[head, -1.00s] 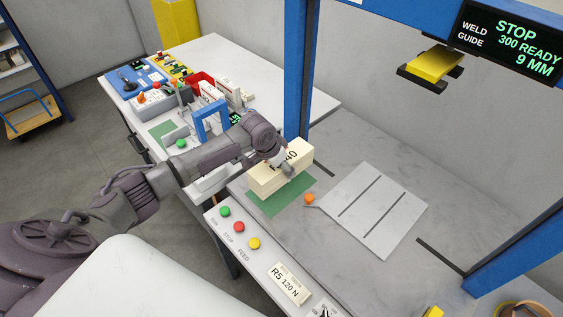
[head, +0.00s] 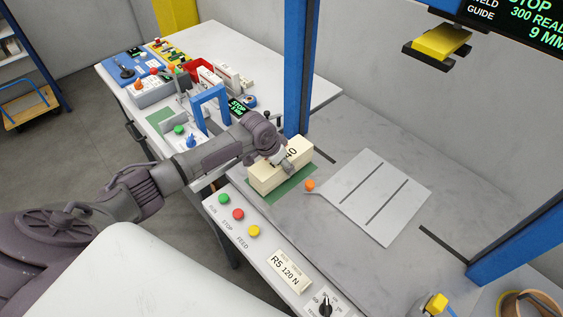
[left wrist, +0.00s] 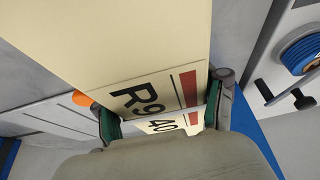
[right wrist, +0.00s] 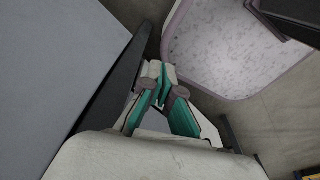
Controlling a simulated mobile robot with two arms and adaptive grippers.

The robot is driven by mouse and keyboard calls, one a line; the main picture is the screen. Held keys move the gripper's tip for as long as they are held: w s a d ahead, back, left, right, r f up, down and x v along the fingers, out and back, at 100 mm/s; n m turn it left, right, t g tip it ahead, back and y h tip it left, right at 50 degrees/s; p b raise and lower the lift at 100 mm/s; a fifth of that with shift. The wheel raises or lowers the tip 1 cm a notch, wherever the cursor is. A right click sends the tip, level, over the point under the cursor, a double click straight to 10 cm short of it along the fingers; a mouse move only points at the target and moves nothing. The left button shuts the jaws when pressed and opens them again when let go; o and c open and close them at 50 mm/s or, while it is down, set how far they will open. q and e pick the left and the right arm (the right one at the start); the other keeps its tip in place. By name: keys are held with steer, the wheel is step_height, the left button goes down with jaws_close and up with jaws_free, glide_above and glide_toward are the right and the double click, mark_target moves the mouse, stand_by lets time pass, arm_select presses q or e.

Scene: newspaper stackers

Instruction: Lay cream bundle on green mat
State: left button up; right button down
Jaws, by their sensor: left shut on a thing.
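The cream bundle (head: 267,178) is a block with a printed label on top. My left gripper (head: 284,160) is shut on it from above. In the left wrist view the bundle (left wrist: 120,40) fills the top middle, its "R9 40" label between the fingers of the left gripper (left wrist: 165,122). The green mat (head: 291,189) shows as a strip along the bundle's front right side; the bundle hides the rest. The bundle is over the mat, level and very low; I cannot tell if it touches. My right gripper (right wrist: 160,75) looks shut and empty, away from the bundle.
A blue post (head: 297,85) stands just behind the bundle. An orange knob (head: 310,185) and a grey slotted plate (head: 377,197) lie to its right. Coloured buttons (head: 238,214) line the front edge. A cluttered white table (head: 285,82) is behind left.

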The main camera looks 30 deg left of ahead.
arm_select(q)
steer(key=shift+w+f+b, duration=0.15)
steer(key=shift+f+b, duration=0.15)
steer(key=shift+f, duration=0.15)
stand_by(0.4)
steer(key=o, duration=1.9)
steer(key=shift+s+f, duration=0.2)
steer(key=shift+s, duration=0.05)
steer(key=v, duration=1.2)
steer(key=shift+r, duration=0.15)
